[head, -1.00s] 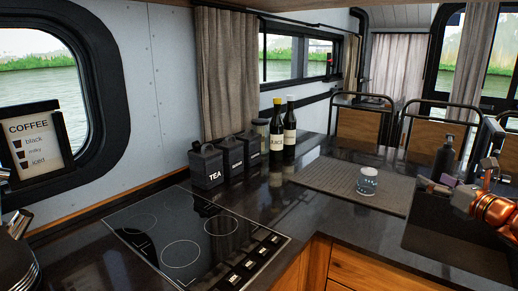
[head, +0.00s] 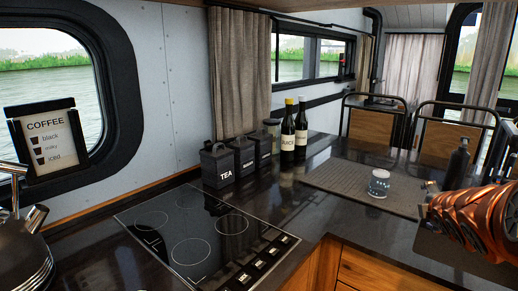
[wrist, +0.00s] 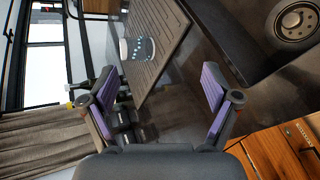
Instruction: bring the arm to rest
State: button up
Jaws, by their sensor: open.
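My gripper (wrist: 158,98) is open in the wrist view, with its two purple-padded fingers spread apart and nothing between them. It hangs above the counter and apart from the things there. In the head view only my orange arm shows at the right edge; the gripper itself is not clearly visible there. A small patterned jar (head: 379,183) stands upright on the ribbed grey mat (head: 330,180). The jar also shows beyond the fingers in the wrist view (wrist: 137,48).
A black cooktop (head: 205,240) and a kettle (head: 25,255) are at the left. Several dark canisters (head: 217,166) and two bottles (head: 294,130) stand along the wall. A dark soap bottle (head: 457,165) is near my arm. A sink (wrist: 290,25) shows in the wrist view.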

jog(key=s+a+f+m+g+y, duration=0.2)
jog(key=s+a+f+m+g, duration=0.25)
jog(key=s+a, duration=0.6)
jog(key=s+a+f+m+g+y, duration=0.1)
jog(key=s+a+f+m+g, duration=0.45)
jog(key=s, duration=0.75)
jog(key=s+a+f+m+g+y, duration=0.25)
jog(key=s+a+f+m, duration=0.3)
jog(key=s+a, duration=0.55)
notch_tip(320, 180, down, 11)
jog(key=g+b, duration=0.2)
jog(key=b, duration=0.8)
notch_tip(320, 180, up, 21)
jog(key=t+p, duration=0.1)
jog(key=p, duration=1.8)
jog(key=shift+s+f+m, duration=0.15)
jog(key=shift+s+m, duration=0.2)
jog(key=shift+s, duration=0.1)
